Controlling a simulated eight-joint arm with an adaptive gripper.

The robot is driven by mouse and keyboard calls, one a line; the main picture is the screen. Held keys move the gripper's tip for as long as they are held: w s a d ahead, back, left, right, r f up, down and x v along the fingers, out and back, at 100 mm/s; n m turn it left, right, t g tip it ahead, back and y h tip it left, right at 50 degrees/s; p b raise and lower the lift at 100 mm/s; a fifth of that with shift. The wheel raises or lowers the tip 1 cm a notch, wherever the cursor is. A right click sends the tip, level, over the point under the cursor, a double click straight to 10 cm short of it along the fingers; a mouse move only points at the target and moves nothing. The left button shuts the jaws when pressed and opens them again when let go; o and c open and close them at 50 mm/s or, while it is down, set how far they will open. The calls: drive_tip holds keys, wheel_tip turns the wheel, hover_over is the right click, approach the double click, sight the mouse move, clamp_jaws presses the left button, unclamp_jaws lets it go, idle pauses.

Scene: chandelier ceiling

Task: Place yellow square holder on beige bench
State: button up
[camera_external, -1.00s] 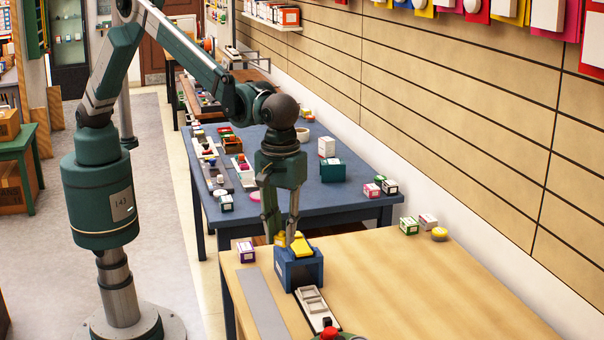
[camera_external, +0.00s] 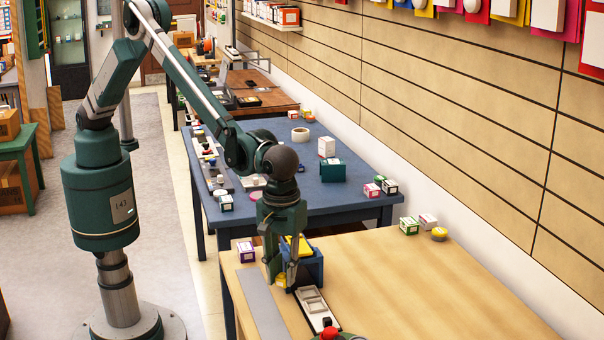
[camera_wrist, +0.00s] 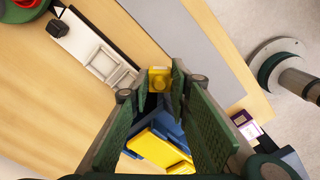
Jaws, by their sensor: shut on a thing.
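My gripper (camera_external: 281,282) points down, low over the left part of the beige bench (camera_external: 430,285), in front of a blue block (camera_external: 315,265). It is shut on a small yellow square holder (camera_wrist: 159,79) with a round middle, seen between the fingertips in the wrist view.
A pale compartment tray (camera_external: 316,309) lies just right of my gripper. A grey strip (camera_external: 262,303) runs along the bench's left side. A purple-and-white box (camera_external: 246,252) stands at the far left corner. Small boxes (camera_external: 409,226) stand at the back right. The bench's middle and right are clear.

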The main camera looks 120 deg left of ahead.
sight(283, 287)
drive_tip(key=shift+f, duration=2.25)
drive_tip(key=shift+f, duration=0.1)
drive_tip(key=o, duration=0.4)
drive_tip(key=shift+b, duration=0.3)
drive_tip(key=shift+o, duration=0.8)
wheel_tip(283, 287, up, 12)
drive_tip(key=shift+r+p, duration=0.15)
drive_tip(key=shift+p, duration=0.4)
